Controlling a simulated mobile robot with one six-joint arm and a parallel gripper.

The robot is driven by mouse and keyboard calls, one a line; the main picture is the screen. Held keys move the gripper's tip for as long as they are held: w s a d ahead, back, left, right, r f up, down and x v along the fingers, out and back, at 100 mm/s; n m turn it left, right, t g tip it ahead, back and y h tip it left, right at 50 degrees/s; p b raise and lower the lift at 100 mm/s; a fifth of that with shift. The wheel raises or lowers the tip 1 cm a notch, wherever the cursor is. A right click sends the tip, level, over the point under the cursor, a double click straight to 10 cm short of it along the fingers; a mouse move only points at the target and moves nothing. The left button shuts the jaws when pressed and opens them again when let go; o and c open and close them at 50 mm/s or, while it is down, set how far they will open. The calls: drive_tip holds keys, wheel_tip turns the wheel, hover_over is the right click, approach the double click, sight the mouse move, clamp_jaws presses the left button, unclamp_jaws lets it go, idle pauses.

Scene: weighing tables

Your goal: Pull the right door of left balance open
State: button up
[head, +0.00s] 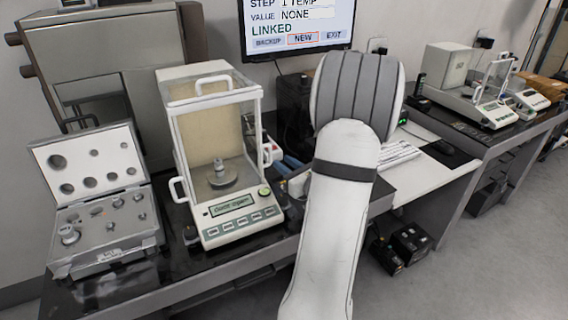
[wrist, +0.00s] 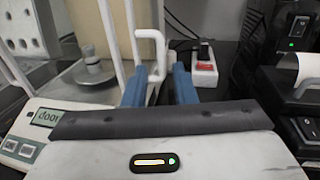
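The left balance (head: 216,210) is a white weighing unit with a glass case, standing on the dark table. Its right door has a white bar handle (head: 268,152), which also shows large in the wrist view (wrist: 149,34). The right door looks closed against the case. My gripper (wrist: 160,72) has blue fingers standing apart, one on each side of the handle's lower part; I cannot tell whether they touch it. A small metal weight (head: 219,166) stands on the pan inside the case.
An open case of weights (head: 105,225) stands left of the balance. A white power strip (wrist: 203,66) lies just beyond my right finger. A dark device (wrist: 305,95) is at the right of the wrist view. A second balance (head: 480,100) stands on the far right table.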

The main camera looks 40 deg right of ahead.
sight(271, 155)
drive_tip(key=shift+s, duration=0.15)
drive_tip(key=shift+c, duration=0.8)
drive_tip(key=s, duration=0.3)
drive_tip(key=s+p, duration=0.1)
drive_tip(key=s, duration=0.5)
drive_tip(key=shift+s+a+f+p, duration=0.2)
drive_tip(key=shift+s+a+p, duration=0.05)
drive_tip(key=shift+p, duration=0.1)
clamp_jaws()
drive_tip(key=w, duration=0.4)
drive_tip(key=w+p, duration=0.1)
drive_tip(key=w, duration=0.8)
drive_tip(key=shift+w+d+p, duration=0.3)
drive_tip(key=shift+w, duration=0.1)
